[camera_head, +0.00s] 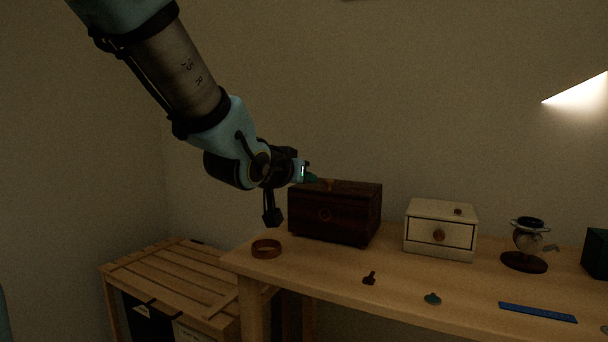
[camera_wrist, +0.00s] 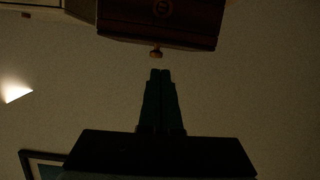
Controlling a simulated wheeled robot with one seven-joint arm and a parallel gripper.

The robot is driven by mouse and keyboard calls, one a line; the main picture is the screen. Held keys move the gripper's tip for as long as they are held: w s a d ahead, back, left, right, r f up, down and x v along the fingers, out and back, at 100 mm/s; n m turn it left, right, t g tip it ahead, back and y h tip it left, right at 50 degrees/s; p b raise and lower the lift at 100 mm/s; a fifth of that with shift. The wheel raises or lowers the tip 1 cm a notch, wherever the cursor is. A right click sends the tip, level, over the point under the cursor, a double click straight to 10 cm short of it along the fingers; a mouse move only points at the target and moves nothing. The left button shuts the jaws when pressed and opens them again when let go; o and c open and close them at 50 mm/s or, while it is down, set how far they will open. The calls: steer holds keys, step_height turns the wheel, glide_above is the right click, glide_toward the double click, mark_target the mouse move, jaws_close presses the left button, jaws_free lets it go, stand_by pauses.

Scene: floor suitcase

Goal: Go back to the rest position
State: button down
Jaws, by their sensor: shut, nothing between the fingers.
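My gripper (camera_head: 315,178) is at the upper left of the dark wooden box (camera_head: 335,213) in the head view, its greenish fingertips close to the small knob (camera_head: 329,184) on the lid. In the wrist view, my gripper (camera_wrist: 160,72) has its two fingers together with nothing between them. The box (camera_wrist: 160,24) appears upside down at the top there, with its knob (camera_wrist: 155,52) just beyond the fingertips and a visible gap between. The lid looks closed.
The wooden table (camera_head: 330,272) holds a brown ring (camera_head: 266,248), a white drawer box (camera_head: 440,230), a globe-like stand (camera_head: 526,245), a blue strip (camera_head: 538,312) and small pieces. A slatted crate (camera_head: 180,280) stands left. Open air lies above the table.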

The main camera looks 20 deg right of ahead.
steer(key=w+a+f+n+g+y, duration=0.1)
steer(key=w+a+f+n+y, duration=0.1)
steer(key=a+f+y, duration=0.35)
steer(key=w+a+f+n+y, duration=0.25)
steer(key=a+f, duration=0.45)
steer(key=a, duration=0.4)
steer(key=s+a+f+n+g+y, duration=0.2)
steer(key=s+a+f+g, duration=0.25)
steer(key=a, duration=0.45)
steer(key=s+a+f+n+g+y, duration=0.1)
steer(key=s+a+f+n+g, duration=0.15)
steer(key=s+a+f, duration=0.5)
step_height(320, 180, up, 20)
steer(key=w+a+p, duration=0.1)
steer(key=w+p, duration=0.1)
steer(key=p, duration=1.6)
steer(key=shift+w+a+m+p, duration=0.15)
steer(key=shift+m+p, duration=0.15)
steer(key=shift+m, duration=0.1)
